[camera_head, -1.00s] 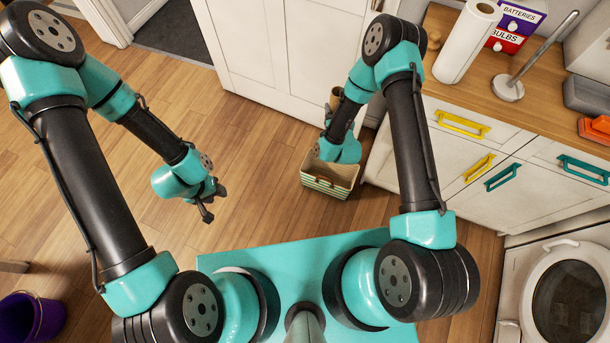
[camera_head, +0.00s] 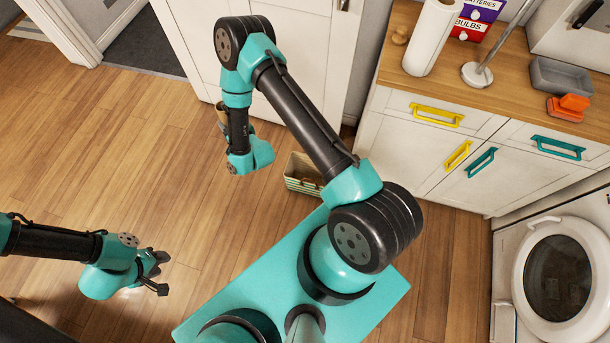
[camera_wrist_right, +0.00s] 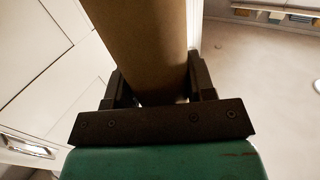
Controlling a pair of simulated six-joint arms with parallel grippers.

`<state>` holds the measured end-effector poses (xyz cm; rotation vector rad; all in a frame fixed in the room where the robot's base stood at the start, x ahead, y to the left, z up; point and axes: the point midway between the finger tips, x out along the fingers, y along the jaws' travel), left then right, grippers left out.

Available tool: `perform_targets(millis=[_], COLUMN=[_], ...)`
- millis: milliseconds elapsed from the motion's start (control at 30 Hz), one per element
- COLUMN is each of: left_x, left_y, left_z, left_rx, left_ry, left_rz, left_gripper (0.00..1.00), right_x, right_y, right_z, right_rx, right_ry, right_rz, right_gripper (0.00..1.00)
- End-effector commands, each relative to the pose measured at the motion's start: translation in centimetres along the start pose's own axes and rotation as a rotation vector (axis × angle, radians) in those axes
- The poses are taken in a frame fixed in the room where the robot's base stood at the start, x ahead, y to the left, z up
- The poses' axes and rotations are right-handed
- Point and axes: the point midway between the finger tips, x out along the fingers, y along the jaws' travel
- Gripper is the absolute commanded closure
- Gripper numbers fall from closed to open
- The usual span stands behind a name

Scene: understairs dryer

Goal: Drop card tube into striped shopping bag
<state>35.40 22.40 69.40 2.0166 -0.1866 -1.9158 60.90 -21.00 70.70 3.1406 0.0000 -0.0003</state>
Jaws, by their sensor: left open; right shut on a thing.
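The card tube (camera_wrist_right: 140,40) is a plain brown cylinder between the jaws of my right gripper (camera_wrist_right: 157,85) in the right wrist view. In the head view a short part of the tube (camera_head: 222,114) shows behind my right forearm; the right jaws are hidden there. The striped shopping bag (camera_head: 290,183), green and cream, stands open-topped on the floor, to the right of my right wrist in the picture. My upper arm hides part of it, and brownish contents show inside. My left gripper (camera_head: 154,271) is open and empty over the floor at the lower left.
A white cabinet with a wooden worktop (camera_head: 450,82) and coloured handles stands right of the bag. A washing machine or dryer (camera_head: 560,275) is at lower right. White door panels (camera_head: 185,45) stand behind my right arm. The wooden floor (camera_head: 90,150) at left is clear.

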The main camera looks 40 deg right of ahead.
Motion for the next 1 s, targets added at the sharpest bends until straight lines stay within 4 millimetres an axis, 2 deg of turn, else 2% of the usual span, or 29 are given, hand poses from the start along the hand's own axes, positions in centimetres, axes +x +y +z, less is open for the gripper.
perform_targets(millis=[300,467,567,733,1000], left_x=[0.0,0.0,0.0,0.0,0.0], left_y=[0.0,0.0,0.0,0.0,0.0], left_z=[0.0,0.0,0.0,0.0,0.0], left_rx=[0.0,0.0,0.0,0.0,0.0], left_ry=[0.0,0.0,0.0,0.0,0.0], left_rz=[0.0,0.0,0.0,0.0,0.0], left_gripper=[0.57,0.57,0.57,0.57,0.57], right_x=[0.0,0.2,0.3,0.2,-1.7], right_y=[0.1,1.2,2.7,6.2,12.1], right_z=[0.1,1.5,3.3,7.5,14.7], right_rx=[0.0,0.001,0.001,0.002,0.002], right_ry=[0.0,-0.002,-0.003,-0.004,-0.003], right_rz=[0.0,-0.005,-0.012,-0.037,-0.085], right_gripper=[0.72,0.72,0.72,0.72,0.72])
